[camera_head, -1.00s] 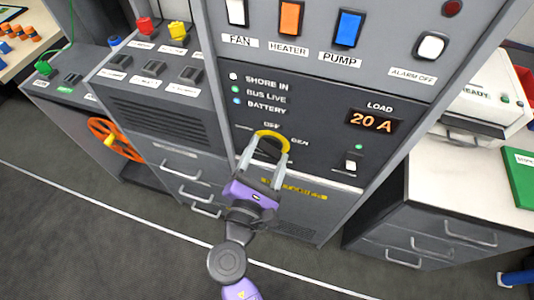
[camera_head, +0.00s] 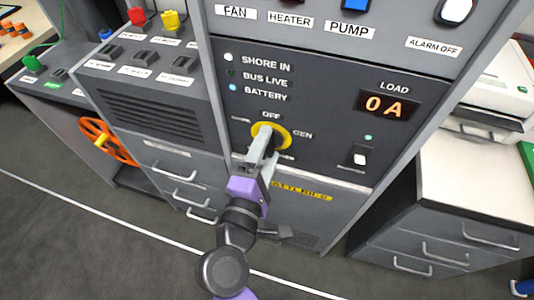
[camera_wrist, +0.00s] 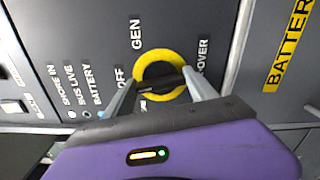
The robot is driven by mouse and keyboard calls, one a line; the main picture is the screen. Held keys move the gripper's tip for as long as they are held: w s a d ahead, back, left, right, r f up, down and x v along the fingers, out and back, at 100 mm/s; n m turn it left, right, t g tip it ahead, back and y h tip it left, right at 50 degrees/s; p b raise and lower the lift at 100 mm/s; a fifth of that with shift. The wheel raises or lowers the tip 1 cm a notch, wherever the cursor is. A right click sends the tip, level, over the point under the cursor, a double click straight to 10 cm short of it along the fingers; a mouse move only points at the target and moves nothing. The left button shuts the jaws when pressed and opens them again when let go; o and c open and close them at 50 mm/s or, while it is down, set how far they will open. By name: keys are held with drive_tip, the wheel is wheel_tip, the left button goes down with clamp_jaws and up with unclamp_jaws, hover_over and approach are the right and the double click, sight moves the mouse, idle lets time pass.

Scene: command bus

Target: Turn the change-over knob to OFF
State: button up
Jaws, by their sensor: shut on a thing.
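The change-over knob is a dark grip bar inside a yellow ring (camera_head: 283,137) on the grey panel, with OFF printed above and GEN at right. In the wrist view the ring (camera_wrist: 152,58) is seen close up, turned sideways, with OFF at its left. My gripper (camera_head: 266,139) is at the knob; in the wrist view its two fingers (camera_wrist: 160,86) stand at either end of the dark bar, shut on it. The bar lies roughly along the line toward OFF; its exact pointer is partly hidden by the fingers. The load display (camera_head: 387,105) reads 0 A.
The BATTERY lamp (camera_head: 233,87) is blue, the SHORE IN lamp (camera_head: 228,57) white, and the BUS LIVE lamp (camera_head: 231,72) dark. An orange handwheel (camera_head: 105,141) is at left, drawers stand at right.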

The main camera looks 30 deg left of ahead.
drive_tip(key=shift+f+m+b, duration=0.15)
drive_tip(key=shift+m+b, duration=0.5)
drive_tip(key=shift+m, duration=0.45)
drive_tip(key=o, duration=1.4)
drive_tip(key=shift+c, duration=0.2)
drive_tip(key=shift+s, duration=0.1)
drive_tip(key=v, duration=0.7)
drive_tip(key=shift+s, duration=0.35)
